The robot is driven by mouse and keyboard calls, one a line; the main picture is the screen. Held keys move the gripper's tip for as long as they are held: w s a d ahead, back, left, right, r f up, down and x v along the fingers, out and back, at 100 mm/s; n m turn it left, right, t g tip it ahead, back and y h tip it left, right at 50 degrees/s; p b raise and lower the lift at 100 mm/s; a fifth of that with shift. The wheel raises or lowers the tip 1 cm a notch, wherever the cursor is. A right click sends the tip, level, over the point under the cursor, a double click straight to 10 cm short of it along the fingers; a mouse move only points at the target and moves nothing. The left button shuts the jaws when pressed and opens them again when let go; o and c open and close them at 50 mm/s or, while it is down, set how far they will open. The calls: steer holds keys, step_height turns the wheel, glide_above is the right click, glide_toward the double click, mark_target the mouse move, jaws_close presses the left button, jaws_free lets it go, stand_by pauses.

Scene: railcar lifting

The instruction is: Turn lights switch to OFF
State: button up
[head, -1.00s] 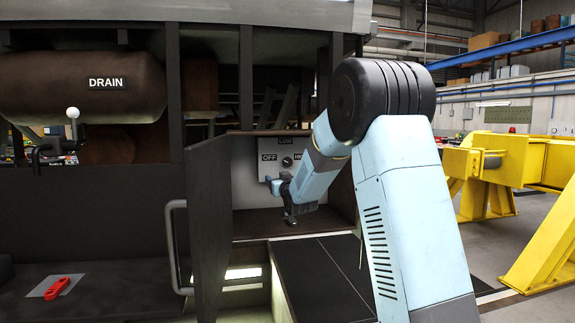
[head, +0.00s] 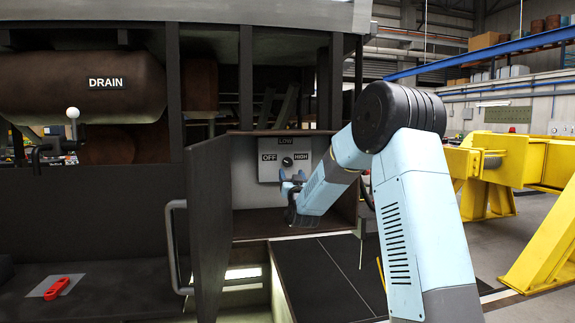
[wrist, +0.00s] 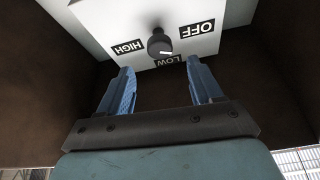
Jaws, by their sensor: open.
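The lights switch is a dark round knob (head: 287,161) on a pale panel (head: 265,178) inside an open cabinet. Labels read OFF (head: 269,157) at left, LOW at top and HIGH (head: 301,156) at right. In the wrist view the panel is upside down, with the knob (wrist: 159,43) between HIGH (wrist: 126,46) and OFF (wrist: 197,27), above LOW (wrist: 167,61). A short white mark shows on the knob; its exact setting is hard to tell. My gripper (wrist: 160,80) is open and empty, its blue fingers pointing at the panel, apart from the knob. In the head view my gripper (head: 292,177) is just below the knob.
The open cabinet door (head: 208,225) stands left of my gripper. The cabinet's side walls and floor (head: 262,222) closely surround it. A DRAIN tank (head: 82,88) with a lever is at left; a red object (head: 57,288) lies on the ledge below. Yellow stands (head: 500,160) are at right.

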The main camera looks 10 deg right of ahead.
mark_target(288, 164)
steer(key=x, duration=0.9)
steer(key=shift+c, duration=0.3)
steer(key=c, duration=0.9)
